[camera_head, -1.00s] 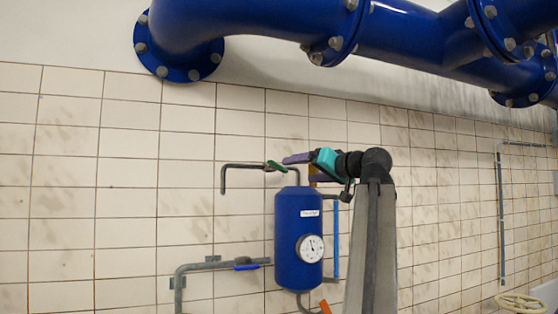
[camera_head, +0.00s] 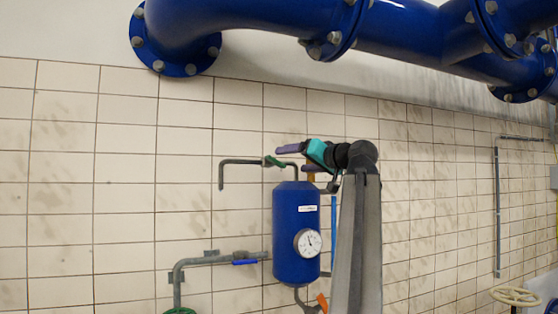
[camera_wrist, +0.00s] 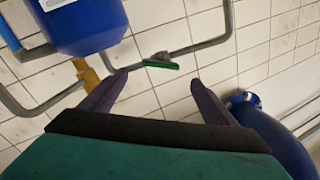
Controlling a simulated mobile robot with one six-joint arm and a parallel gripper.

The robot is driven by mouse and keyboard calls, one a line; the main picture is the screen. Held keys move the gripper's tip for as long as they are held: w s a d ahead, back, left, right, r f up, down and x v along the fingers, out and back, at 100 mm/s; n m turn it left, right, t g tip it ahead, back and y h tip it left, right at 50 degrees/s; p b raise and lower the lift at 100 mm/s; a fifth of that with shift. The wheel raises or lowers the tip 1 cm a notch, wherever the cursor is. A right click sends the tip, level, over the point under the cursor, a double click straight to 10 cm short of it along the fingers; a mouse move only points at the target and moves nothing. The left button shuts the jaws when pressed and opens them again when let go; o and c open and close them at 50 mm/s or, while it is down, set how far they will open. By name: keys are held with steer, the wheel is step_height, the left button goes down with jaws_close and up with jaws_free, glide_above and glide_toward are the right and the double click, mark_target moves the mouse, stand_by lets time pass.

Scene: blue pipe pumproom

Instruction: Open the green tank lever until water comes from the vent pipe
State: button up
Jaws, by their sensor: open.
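The green tank lever (camera_head: 273,161) sits on the thin grey vent pipe (camera_head: 240,161) above the blue tank (camera_head: 296,232). The pipe runs left from the lever and bends down to an open end, with no water visible there. My gripper (camera_head: 288,158) is just right of the lever, its purple fingers apart and pointing left. In the wrist view, the green lever (camera_wrist: 161,64) lies beyond the gap between my open fingers (camera_wrist: 158,84), apart from both. The blue tank (camera_wrist: 88,22) is at the upper left there.
A round gauge (camera_head: 308,242) is on the tank front. A grey pipe with a blue lever (camera_head: 245,262) is at lower left, and an orange lever (camera_head: 322,302) below the tank. Large blue pipes (camera_head: 400,38) cross above. Tiled wall left of the vent pipe is clear.

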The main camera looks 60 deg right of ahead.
mark_target(278, 161)
steer(key=p+x, duration=0.3)
steer(key=x, duration=0.6)
steer(key=shift+w+d, duration=0.15)
steer(key=shift+w, duration=0.25)
steer(key=c, duration=1.1)
steer(key=shift+o, duration=0.2)
steer(key=shift+m, duration=0.3)
steer(key=shift+f+m, duration=0.1)
steer(key=shift+m, duration=2)
